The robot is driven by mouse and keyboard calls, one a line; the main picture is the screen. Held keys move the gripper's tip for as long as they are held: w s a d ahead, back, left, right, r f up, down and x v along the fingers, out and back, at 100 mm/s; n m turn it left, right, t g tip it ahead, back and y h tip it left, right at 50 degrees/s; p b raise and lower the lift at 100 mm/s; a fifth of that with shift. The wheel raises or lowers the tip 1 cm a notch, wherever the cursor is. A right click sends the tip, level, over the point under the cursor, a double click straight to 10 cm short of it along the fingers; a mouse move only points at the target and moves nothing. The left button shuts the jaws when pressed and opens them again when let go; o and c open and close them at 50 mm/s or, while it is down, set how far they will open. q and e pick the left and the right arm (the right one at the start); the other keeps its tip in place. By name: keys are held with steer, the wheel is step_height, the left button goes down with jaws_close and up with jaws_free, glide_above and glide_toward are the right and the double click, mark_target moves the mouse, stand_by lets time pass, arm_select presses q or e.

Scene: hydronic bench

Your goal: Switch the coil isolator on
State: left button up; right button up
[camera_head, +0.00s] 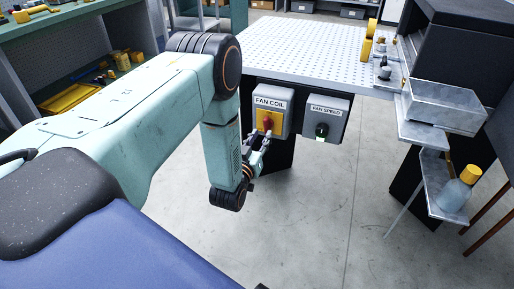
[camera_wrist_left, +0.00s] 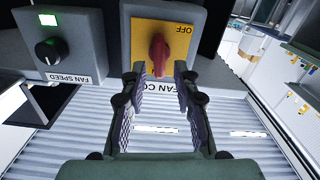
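The coil isolator is a red rotary handle (camera_wrist_left: 159,54) on a yellow plate (camera_wrist_left: 180,48), on a grey box labelled FAN COIL (camera_head: 271,102). The wrist view shows it upside down, with OFF printed on the plate. The handle stands roughly upright in that view. In the head view the red handle (camera_head: 267,121) shows just above my left gripper (camera_head: 261,142). In the wrist view the left gripper's fingers (camera_wrist_left: 155,76) are apart, one to each side of the handle's line. Contact with the handle cannot be told. My right gripper is not in view.
A grey FAN SPEED box (camera_head: 325,118) with a black knob (camera_wrist_left: 48,52) and a lit green indicator sits close beside the isolator. Both hang below the edge of a perforated bench top (camera_head: 310,50). A yellow-capped bottle (camera_head: 456,193) stands on a low shelf at right.

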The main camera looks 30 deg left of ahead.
mark_target(266, 129)
arm_select(q)
steer(key=shift+b+x, duration=0.75)
steer(key=shift+x, duration=1.45)
steer(key=shift+d, duration=0.1)
jaws_close()
steer(key=shift+m, duration=0.8)
steer(key=shift+o, duration=1.1)
jaws_free()
